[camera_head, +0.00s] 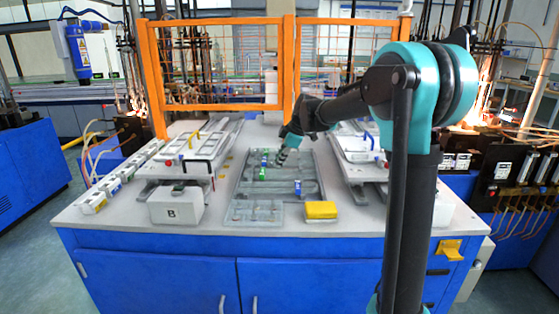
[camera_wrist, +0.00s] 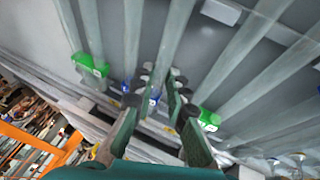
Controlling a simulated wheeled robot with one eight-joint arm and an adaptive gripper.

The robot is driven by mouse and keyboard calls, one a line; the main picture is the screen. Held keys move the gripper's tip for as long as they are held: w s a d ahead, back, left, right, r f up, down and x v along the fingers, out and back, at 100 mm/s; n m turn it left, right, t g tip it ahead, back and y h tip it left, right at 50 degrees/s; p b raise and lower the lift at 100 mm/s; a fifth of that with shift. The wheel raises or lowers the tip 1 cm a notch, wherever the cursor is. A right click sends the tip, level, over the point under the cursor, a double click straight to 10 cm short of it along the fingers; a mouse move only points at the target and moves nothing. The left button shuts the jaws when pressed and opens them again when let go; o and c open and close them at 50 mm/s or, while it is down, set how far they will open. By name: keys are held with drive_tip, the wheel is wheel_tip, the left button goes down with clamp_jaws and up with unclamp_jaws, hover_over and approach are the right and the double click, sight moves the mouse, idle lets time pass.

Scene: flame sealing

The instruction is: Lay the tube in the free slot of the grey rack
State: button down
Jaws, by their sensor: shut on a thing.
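The grey rack (camera_head: 315,198) lies flat in the middle of the table, with long parallel slots. My gripper (camera_head: 284,155) is over its far half, reaching down from the right. In the wrist view, my gripper (camera_wrist: 163,98) is closed around a long clear tube (camera_wrist: 176,38) with a blue part (camera_wrist: 153,99) between the fingers. The fingers hide part of the tube. I cannot tell whether it touches the rack. A green clip (camera_wrist: 90,66) and another green clip (camera_wrist: 208,119) sit to either side. Which slot is free is unclear.
White-topped fixtures stand left (camera_head: 195,145) and right (camera_head: 355,150) of the rack. An orange fence (camera_head: 220,106) closes the back.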

idle(0.3)
drive_tip(key=c, duration=1.4)
unclamp_jaws()
drive_tip(key=shift+c, duration=0.2)
drive_tip(key=v, duration=1.2)
drive_tip(key=shift+s, duration=0.1)
